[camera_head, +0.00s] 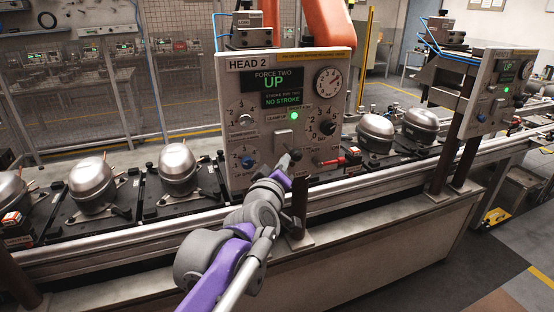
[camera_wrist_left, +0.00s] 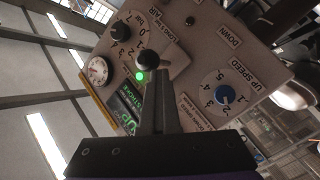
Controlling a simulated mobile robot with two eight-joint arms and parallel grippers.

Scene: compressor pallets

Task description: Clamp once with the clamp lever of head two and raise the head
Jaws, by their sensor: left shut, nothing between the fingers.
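The HEAD 2 panel (camera_head: 240,90) faces me in the head view. Its display (camera_head: 278,85) reads "FORCE TWO UP" and "NO STROKE", and a green lamp (camera_head: 294,115) is lit. The clamp lever's dark ball knob (camera_head: 296,154) is low on the panel's middle and also shows in the left wrist view (camera_wrist_left: 148,60). My left gripper (camera_head: 289,168) is shut and empty, with its fingertips (camera_wrist_left: 156,82) right at the knob. I cannot tell whether they touch it. The fingers hide part of the lever and panel. My right gripper is out of view.
Silver compressors (camera_head: 92,185) stand on dark pallets along the conveyor, on both sides of the panel. A metal rail (camera_head: 110,235) runs along its front. Dark posts hold the panel. A similar panel (camera_head: 500,90) stands at the right. An orange machine part (camera_head: 325,22) is behind HEAD 2.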

